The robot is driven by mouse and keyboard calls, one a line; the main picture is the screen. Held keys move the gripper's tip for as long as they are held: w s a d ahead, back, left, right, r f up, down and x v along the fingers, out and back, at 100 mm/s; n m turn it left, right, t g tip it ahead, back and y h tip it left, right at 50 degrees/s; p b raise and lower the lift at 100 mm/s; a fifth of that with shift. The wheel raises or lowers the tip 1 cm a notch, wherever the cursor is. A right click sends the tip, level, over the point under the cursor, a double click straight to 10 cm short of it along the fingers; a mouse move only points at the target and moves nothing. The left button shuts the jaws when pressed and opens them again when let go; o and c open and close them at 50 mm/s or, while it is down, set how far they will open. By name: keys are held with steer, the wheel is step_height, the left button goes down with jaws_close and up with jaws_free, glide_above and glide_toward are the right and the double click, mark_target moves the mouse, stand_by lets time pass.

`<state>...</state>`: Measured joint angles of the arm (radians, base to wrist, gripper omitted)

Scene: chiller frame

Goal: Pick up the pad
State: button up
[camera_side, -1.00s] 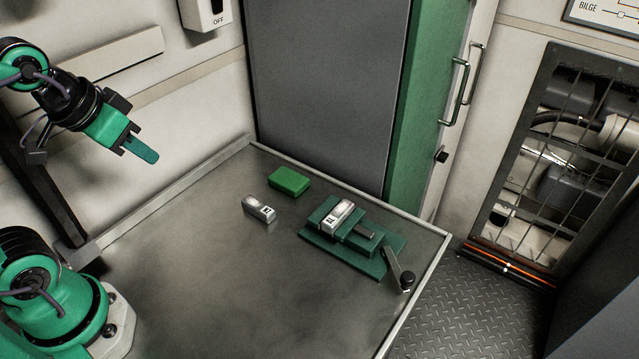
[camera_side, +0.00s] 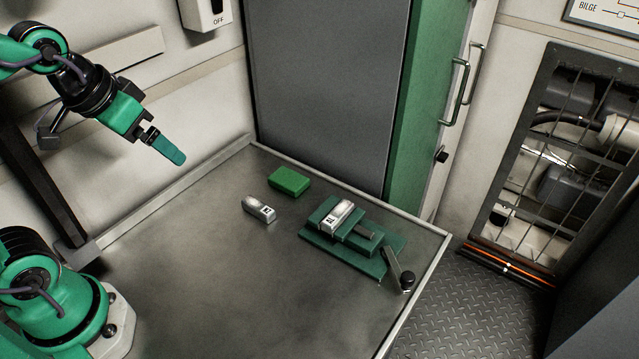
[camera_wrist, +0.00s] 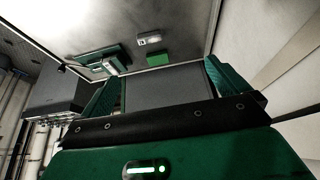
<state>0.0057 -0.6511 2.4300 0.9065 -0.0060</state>
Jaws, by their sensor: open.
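The pad is most likely the flat green block (camera_side: 290,181) lying on the table near its back edge; it also shows in the wrist view (camera_wrist: 160,57), upside down there. My gripper (camera_side: 172,148) is above the table's left side, well apart from the block and to its upper left. In the wrist view its two green fingers (camera_wrist: 163,85) are spread wide with nothing between them.
A small grey-white labelled piece (camera_side: 259,208) lies just in front of the green block. To the right, a green vise-like fixture (camera_side: 385,262) holds a similar piece (camera_side: 338,216) and has a crank handle (camera_side: 402,272). The table's front left (camera_side: 210,300) is clear.

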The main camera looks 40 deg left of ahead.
steer(key=w+g, duration=0.1)
steer(key=w, duration=0.6)
steer(key=g, duration=0.4)
glide_above(288, 178)
step_height(288, 178, down, 16)
steer(key=shift+f, duration=0.15)
steer(key=shift+w+d+f, duration=0.1)
steer(key=shift+w+f, duration=0.05)
steer(key=shift+f, duration=0.15)
steer(key=shift+f, duration=0.1)
steer(key=shift+f, duration=1.2)
steer(key=shift+f, duration=0.1)
steer(key=shift+f, duration=2.5)
